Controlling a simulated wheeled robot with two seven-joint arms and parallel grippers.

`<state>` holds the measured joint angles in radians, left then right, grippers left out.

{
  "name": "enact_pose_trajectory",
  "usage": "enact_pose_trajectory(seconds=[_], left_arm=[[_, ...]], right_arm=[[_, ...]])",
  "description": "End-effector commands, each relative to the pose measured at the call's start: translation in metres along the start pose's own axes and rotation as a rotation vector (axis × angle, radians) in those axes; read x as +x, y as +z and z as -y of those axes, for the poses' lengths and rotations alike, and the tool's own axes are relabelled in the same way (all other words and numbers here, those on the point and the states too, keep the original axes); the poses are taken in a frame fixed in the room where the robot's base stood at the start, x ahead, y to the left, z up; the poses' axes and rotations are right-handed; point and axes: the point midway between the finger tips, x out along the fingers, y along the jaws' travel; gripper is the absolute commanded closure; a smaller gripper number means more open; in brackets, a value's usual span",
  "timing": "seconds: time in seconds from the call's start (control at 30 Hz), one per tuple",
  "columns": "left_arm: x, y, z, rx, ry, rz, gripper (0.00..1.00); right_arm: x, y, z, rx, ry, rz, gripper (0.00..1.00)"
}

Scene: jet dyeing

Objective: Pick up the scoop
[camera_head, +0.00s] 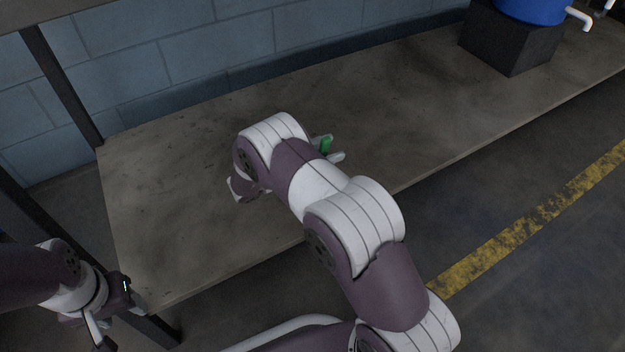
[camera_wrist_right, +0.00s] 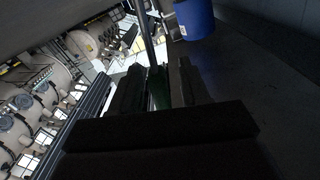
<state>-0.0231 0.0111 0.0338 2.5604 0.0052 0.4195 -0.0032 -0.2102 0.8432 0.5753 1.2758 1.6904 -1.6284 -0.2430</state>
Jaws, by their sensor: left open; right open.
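The scoop's green handle (camera_head: 326,146) shows just past my right wrist, above the table's front part in the picture. My right gripper (camera_head: 333,150) is open, with pale fingers around or beside the green part; my own arm hides much of it. In the right wrist view the green handle (camera_wrist_right: 159,90) lies between the two dark open fingers (camera_wrist_right: 157,85), and a grey shaft extends beyond it. I cannot tell whether the fingers touch it. The rest of the scoop is hidden. My left gripper (camera_head: 118,318) is open and empty at the lower left, near the table's corner.
The long grey table (camera_head: 430,110) is mostly bare. A dark block (camera_head: 510,45) with a blue drum (camera_head: 535,8) and white spout (camera_head: 580,18) stands at its far right. A block wall runs behind, and a dark post (camera_head: 62,85) rises at left.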

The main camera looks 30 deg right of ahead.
Motion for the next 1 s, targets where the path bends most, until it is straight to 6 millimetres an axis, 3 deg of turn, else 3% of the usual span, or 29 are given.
enact_pose_trajectory(seconds=[0.1, 0.3, 0.43, 0.47, 0.77, 1.0], left_arm=[[0.008, 0.001, 0.000, 0.000, 0.000, -0.001, 0.46], [0.006, 0.000, 0.000, 0.000, 0.000, -0.002, 0.46], [0.006, 0.000, 0.000, 0.000, 0.000, -0.002, 0.46], [0.006, 0.000, 0.000, 0.000, 0.000, -0.002, 0.46], [0.005, 0.000, 0.000, 0.000, 0.000, -0.001, 0.46], [-0.022, -0.003, 0.000, 0.000, 0.000, -0.001, 0.46]], right_arm=[[0.012, 0.001, -0.001, 0.000, 0.000, 0.000, 0.54], [0.012, -0.001, 0.000, -0.001, -0.001, 0.000, 0.54], [0.012, -0.001, 0.000, -0.001, -0.001, 0.000, 0.97], [0.012, -0.001, 0.000, -0.001, -0.001, 0.000, 1.00], [0.012, -0.002, 0.001, 0.000, -0.001, 0.000, 1.00], [0.012, -0.032, 0.007, 0.001, -0.001, 0.000, 1.00]])
